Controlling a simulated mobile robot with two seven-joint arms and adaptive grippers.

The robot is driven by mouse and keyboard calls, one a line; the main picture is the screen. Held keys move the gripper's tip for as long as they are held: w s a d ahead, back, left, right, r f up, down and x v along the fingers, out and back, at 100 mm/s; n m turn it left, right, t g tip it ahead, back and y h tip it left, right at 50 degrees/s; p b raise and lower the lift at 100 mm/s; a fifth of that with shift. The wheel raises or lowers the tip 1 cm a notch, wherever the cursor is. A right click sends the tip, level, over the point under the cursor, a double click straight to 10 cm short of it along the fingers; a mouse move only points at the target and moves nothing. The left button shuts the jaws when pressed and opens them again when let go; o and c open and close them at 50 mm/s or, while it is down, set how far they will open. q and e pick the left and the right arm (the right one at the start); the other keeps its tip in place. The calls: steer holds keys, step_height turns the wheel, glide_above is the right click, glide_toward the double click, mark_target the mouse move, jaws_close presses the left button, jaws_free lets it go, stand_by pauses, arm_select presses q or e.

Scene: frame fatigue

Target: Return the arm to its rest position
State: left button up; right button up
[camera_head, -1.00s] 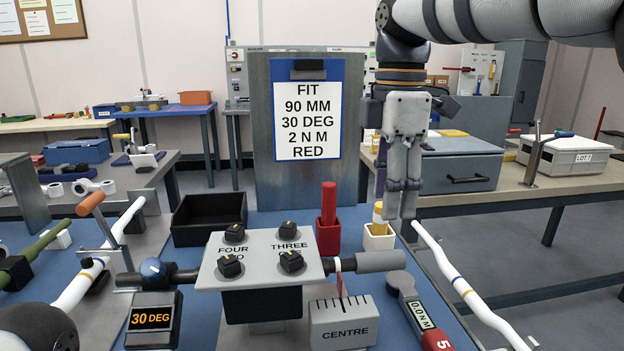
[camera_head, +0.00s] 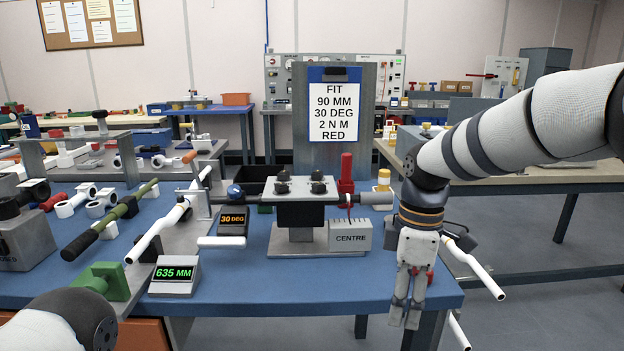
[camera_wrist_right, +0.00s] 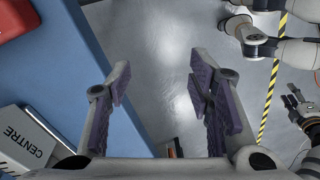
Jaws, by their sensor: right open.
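My right gripper (camera_head: 405,312) hangs fingers down at the front right corner of the blue bench (camera_head: 300,272). In the right wrist view, this gripper (camera_wrist_right: 158,88) is open with purple pads and nothing between them; grey floor shows beyond. My right arm (camera_head: 530,125) reaches in from the right, bent down at the wrist. My left arm (camera_head: 75,320) shows only in part at the lower left; its gripper is out of frame.
The CENTRE block (camera_head: 350,235) and the clamp stand (camera_head: 300,212) are left of my right gripper. The CENTRE block also shows in the wrist view (camera_wrist_right: 30,140). A white bar (camera_head: 475,268) sticks out right of the gripper. Floor farther right is open.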

steer(key=s+d+f+m+g, duration=0.15)
steer(key=s+f+m, duration=0.65)
steer(key=s+f, duration=1.5)
arm_select(q)
steer(key=shift+w+r+t+p, duration=0.3)
steer(key=shift+w+r+p, duration=0.2)
steer(key=shift+r, duration=0.25)
arm_select(e)
steer(key=s+d+f+m, duration=0.1)
steer(key=s+d+m, duration=0.2)
steer(key=s, duration=0.7)
steer(key=s+d+f+m, duration=0.1)
steer(key=s+d+m, duration=0.2)
steer(key=s, duration=0.7)
steer(key=shift+s+f+m+h, duration=0.3)
steer(key=shift+s+m, duration=0.1)
steer(key=shift+m, duration=0.4)
